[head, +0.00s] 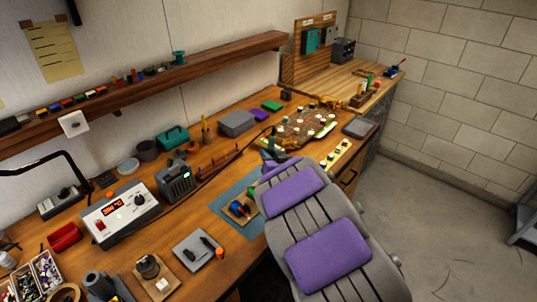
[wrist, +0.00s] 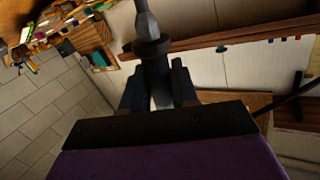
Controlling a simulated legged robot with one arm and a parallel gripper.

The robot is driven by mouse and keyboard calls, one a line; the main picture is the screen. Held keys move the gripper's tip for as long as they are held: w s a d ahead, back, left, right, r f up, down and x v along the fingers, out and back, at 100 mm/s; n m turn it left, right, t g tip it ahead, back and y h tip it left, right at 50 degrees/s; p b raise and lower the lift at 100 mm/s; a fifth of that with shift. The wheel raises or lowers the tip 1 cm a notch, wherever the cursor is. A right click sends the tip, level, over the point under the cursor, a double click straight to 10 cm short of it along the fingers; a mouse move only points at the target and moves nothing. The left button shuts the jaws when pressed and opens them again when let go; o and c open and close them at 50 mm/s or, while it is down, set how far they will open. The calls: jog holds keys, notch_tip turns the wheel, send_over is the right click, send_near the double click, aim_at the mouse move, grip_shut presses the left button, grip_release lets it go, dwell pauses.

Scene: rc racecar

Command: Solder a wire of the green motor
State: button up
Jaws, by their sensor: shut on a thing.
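My gripper (wrist: 157,85) is shut on a dark-handled tool with a grey tapered end, which looks like a soldering iron (wrist: 148,25). In the head view my gripper (head: 272,150) is small and partly hidden by my purple and grey arm, over the bench beyond the blue mat. A small wooden board (head: 252,219) on the blue mat (head: 262,229) carries a small blue and red part (head: 238,208). The gripper is apart from the board.
A white soldering station (head: 131,222) with a lit display stands on the wooden bench (head: 215,278), with a dark box (head: 175,181) beside it. A grey plate (head: 190,250) lies in front. A brown game board (head: 290,133) lies farther back.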

aim_at(269, 143)
jog(key=shift+a+f, duration=0.1)
jog(key=shift+a, duration=0.1)
jog(key=shift+f, duration=0.7)
dwell(2.8)
jog(key=shift+r, duration=0.15)
jog(key=shift+r+p, duration=1.9)
jog(key=shift+r, duration=1)
